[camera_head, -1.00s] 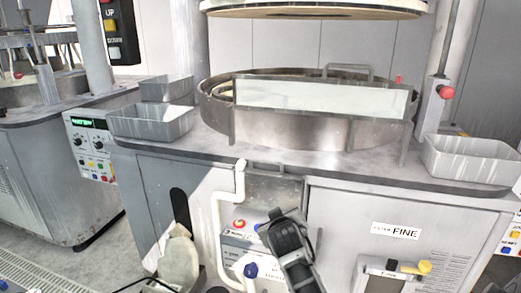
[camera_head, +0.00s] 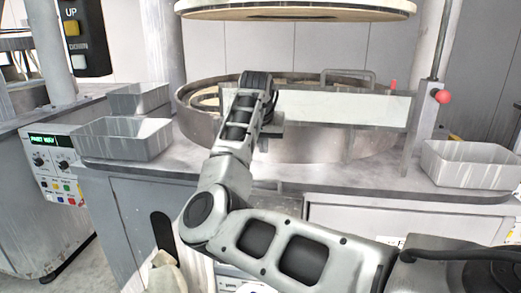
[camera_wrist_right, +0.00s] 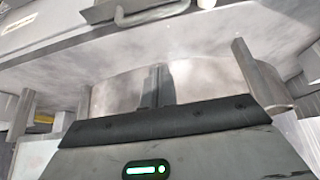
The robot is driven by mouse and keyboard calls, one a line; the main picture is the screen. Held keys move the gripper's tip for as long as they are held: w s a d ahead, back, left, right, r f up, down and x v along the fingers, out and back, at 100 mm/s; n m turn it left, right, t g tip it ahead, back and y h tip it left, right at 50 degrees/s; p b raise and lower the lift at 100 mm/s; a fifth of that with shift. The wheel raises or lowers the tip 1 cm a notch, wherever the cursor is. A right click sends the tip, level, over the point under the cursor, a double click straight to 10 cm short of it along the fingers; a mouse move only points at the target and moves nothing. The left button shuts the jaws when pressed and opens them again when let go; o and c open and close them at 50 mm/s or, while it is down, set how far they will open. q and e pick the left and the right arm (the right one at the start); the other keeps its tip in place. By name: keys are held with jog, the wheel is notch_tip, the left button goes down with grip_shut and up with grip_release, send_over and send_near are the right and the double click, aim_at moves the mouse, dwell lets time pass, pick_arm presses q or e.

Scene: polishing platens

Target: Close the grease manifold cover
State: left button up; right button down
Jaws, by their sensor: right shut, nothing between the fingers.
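My right arm comes in from the right and reaches up in front of the machine. Its wrist is raised before the round platen tub (camera_head: 325,142), and my right gripper (camera_head: 270,130) is mostly hidden behind that wrist in the head view. In the right wrist view my right gripper (camera_wrist_right: 158,85) is shut and empty, its narrow fingers seen against a curved grey metal surface; I cannot tell whether they touch it. I cannot clearly make out the grease manifold cover. My left gripper is not in view.
A pale rectangular guard panel (camera_head: 345,107) stands before the tub. Metal trays stand on the worktop at left (camera_head: 125,140) and right (camera_head: 470,163). A red knob (camera_head: 443,96) is on the right post. A round lid (camera_head: 300,10) hangs above.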

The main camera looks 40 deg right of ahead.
send_over(263, 190)
jog(key=w+d, duration=0.2)
jog(key=d, duration=0.1)
jog(key=f, duration=0.6)
jog(key=shift+w+f+p, duration=0.2)
jog(key=shift+f+p, duration=0.15)
jog(key=shift+f, duration=0.05)
jog(key=shift+s+a+f+p, duration=0.2)
jog(key=shift+s+a+p, duration=0.15)
jog(key=shift+s+a, duration=0.55)
jog(key=shift+s+a+f, duration=0.2)
jog(key=shift+s+a, duration=0.1)
jog(key=shift+a, duration=0.3)
